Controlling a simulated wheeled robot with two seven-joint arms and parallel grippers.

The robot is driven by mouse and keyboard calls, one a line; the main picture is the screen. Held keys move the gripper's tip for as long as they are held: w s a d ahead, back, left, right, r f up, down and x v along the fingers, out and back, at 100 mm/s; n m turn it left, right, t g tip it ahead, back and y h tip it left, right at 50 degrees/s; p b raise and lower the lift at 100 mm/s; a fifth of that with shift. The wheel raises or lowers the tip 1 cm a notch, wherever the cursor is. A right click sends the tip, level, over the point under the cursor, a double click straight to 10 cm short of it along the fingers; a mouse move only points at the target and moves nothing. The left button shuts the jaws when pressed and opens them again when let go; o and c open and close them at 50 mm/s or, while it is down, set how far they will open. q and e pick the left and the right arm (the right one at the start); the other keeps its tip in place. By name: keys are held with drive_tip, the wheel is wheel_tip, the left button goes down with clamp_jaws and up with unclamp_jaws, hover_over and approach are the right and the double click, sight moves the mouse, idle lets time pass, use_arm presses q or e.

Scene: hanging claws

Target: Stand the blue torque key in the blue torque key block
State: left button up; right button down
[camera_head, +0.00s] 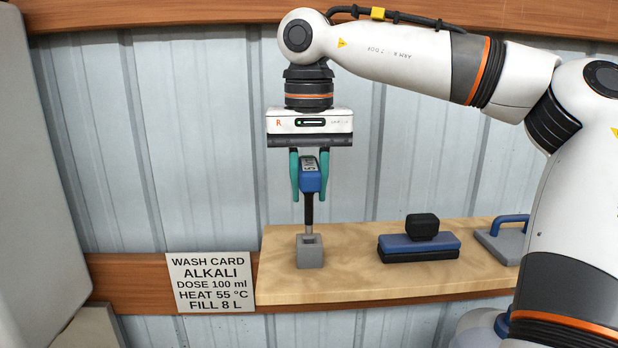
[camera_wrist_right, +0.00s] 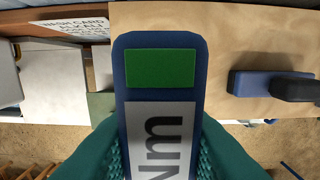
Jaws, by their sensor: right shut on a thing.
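The blue torque key (camera_head: 310,180) hangs upright in my right gripper (camera_head: 309,192), with its blue head between the teal fingers and its dark shaft pointing down. In the right wrist view, the key's head (camera_wrist_right: 160,85) shows a green patch and a white label, with the teal fingers on both sides. A small grey block (camera_head: 310,257) with a square opening in its top stands on the wooden shelf, directly below the key. The shaft's thin lower end reaches the block's opening in the picture; I cannot tell whether it is inside. My left gripper is not in view.
The wooden shelf (camera_head: 350,285) also holds a blue and black slab with a black knob (camera_head: 420,243) and a grey piece with a blue handle (camera_head: 507,235). A wash card (camera_head: 210,282) hangs left of the shelf. Shelf space between block and slab is clear.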

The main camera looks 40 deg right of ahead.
sight(310, 225)
drive_tip(key=shift+p, duration=0.75)
idle(0.8)
drive_tip(key=shift+f, duration=0.25)
drive_tip(key=shift+f+b, duration=1.5)
drive_tip(key=shift+f, duration=0.8)
drive_tip(key=c, duration=1.1)
unclamp_jaws()
drive_tip(key=shift+o, duration=0.2)
drive_tip(key=shift+r, duration=0.1)
wheel_tip(310, 225, up, 12)
drive_tip(key=shift+f, duration=0.1)
